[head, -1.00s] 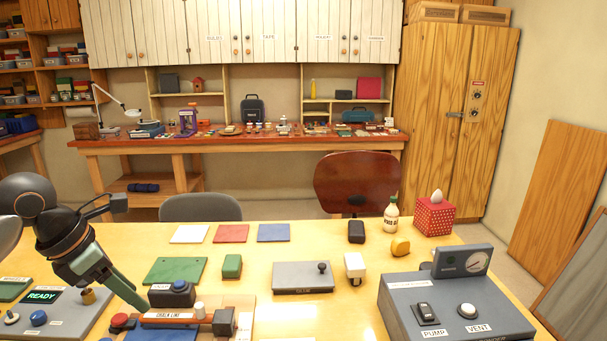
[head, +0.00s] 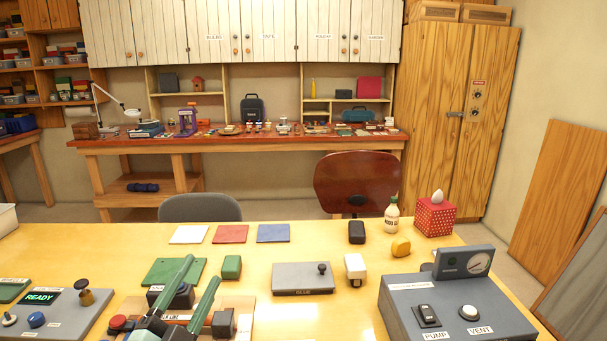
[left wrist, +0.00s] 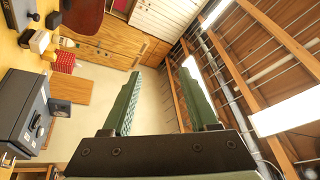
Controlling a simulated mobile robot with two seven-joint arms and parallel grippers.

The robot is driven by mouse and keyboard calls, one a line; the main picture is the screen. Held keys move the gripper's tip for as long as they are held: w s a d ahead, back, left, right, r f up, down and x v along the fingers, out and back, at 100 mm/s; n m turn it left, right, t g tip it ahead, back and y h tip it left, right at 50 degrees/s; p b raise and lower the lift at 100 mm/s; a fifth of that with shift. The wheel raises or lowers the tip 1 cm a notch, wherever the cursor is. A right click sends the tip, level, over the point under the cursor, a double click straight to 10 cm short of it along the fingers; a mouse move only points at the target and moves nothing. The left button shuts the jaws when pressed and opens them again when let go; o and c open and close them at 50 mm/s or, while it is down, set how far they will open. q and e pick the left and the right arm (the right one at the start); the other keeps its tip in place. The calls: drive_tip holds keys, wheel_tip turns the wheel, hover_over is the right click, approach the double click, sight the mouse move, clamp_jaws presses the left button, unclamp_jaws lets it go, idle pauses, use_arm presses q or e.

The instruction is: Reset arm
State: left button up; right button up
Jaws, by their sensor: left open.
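My left gripper (head: 203,268) shows at the bottom of the head view, left of the middle. Its two green fingers are apart and empty, pointing up and away over the wooden board with the orange bar. They hide part of that bar and the dark block behind it. In the left wrist view the gripper (left wrist: 163,68) is also open, with nothing between its fingers. That view is turned on its side and shows the room and ceiling beams beyond. My right gripper is in neither view.
The yellow table (head: 350,240) holds a grey READY panel (head: 70,322), a green block (head: 231,267), a grey GLUE plate (head: 295,280) and a PUMP/VENT box (head: 455,305). White, red and blue squares lie farther back. The table's far middle is fairly clear.

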use_arm(q)
drive_tip(key=s+a+f+n+g+y, duration=0.2)
drive_tip(key=f+n+y, duration=0.1)
drive_tip(key=f, duration=0.3)
drive_tip(key=s+a+f+n+g+y, duration=0.1)
drive_tip(key=a+f+n+g+y, duration=0.15)
drive_tip(key=f+n, duration=0.2)
drive_tip(key=s+f+n+g, duration=0.5)
drive_tip(key=s+f+g, duration=0.8)
drive_tip(key=s+f, duration=0.8)
drive_tip(key=w+d+f+t+h+b, duration=0.1)
drive_tip(key=d+f+t, duration=0.1)
drive_tip(key=f, duration=0.4)
drive_tip(key=w+d+f+t+h+b, duration=0.1)
drive_tip(key=d+f+t+b, duration=0.1)
drive_tip(key=f, duration=0.4)
drive_tip(key=shift+w+d+f+t+h, duration=0.25)
drive_tip(key=shift+f+t+h, duration=0.1)
drive_tip(key=shift+t, duration=0.5)
drive_tip(key=shift+r, duration=0.1)
